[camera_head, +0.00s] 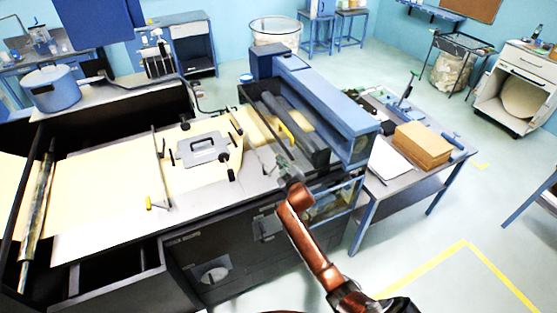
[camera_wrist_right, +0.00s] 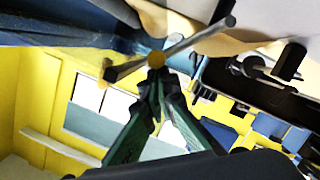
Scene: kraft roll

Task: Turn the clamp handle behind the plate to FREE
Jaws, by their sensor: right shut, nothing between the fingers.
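A grey plate with a handle (camera_head: 203,149) lies on the cream sheet of the machine's bed, with dark knobs and fittings around it. My right gripper (camera_head: 268,162) is to the right of the plate, over the machine's front edge. In the right wrist view its green fingers (camera_wrist_right: 156,78) are shut and empty. A grey metal bar with a brass-coloured hub (camera_wrist_right: 156,59) crosses just beyond the fingertips; I cannot tell whether they touch it. I cannot tell for sure whether this bar is the clamp handle, and no FREE marking is readable. My left gripper is out of view.
A long blue housing (camera_head: 325,95) with dark rollers stands right of the plate, close to my right arm. A side table (camera_head: 430,182) holds a brown stack (camera_head: 422,145). A blue pot (camera_head: 50,90) stands at the back left. Open floor lies at lower right.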

